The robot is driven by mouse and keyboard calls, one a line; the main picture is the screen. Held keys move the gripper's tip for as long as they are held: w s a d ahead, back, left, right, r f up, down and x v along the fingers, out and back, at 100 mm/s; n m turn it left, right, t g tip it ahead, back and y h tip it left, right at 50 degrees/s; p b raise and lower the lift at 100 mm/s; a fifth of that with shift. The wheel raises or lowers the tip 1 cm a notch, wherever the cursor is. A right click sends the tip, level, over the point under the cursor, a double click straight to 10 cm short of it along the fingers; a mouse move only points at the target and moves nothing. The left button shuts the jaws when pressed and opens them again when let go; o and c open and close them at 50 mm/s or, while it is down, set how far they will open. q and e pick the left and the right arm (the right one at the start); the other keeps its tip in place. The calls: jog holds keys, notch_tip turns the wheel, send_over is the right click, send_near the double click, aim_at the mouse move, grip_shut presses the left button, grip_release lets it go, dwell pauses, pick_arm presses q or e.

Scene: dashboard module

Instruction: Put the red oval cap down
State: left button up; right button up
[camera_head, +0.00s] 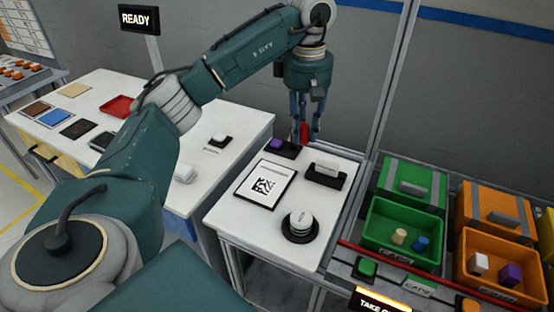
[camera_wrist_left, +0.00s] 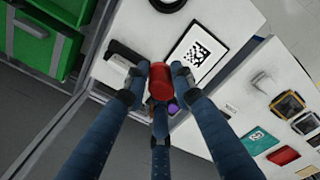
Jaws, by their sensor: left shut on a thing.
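The red oval cap (camera_wrist_left: 161,79) is between the fingers of my left gripper (camera_wrist_left: 162,85), which is shut on it. In the head view the cap (camera_head: 304,133) is a small red patch between the fingertips of my left gripper (camera_head: 306,137). The gripper points down above the far end of the small white table (camera_head: 225,212). The cap looks held above the tabletop, near a purple piece in a dark holder (camera_head: 284,147). The fingers partly hide the cap in both views. My right gripper is not in view.
On the small table are a framed code card (camera_head: 267,183), a black holder with a white block (camera_head: 325,173) and a round white piece on a black base (camera_head: 300,226). Green (camera_head: 403,233) and orange (camera_head: 498,264) bins stand right. A longer white table (camera_head: 236,128) is left.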

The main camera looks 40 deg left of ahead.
pick_arm(q)
send_over(298, 192)
notch_tip(298, 192, down, 7)
notch_tip(298, 192, down, 8)
jog(key=shift+s+d+f+p, duration=0.1)
jog(key=shift+p, duration=0.75)
jog(key=shift+f, duration=0.55)
notch_tip(298, 192, down, 4)
jog(key=shift+r+p, duration=0.15)
jog(key=shift+p, duration=0.3)
jog(key=o, duration=0.9)
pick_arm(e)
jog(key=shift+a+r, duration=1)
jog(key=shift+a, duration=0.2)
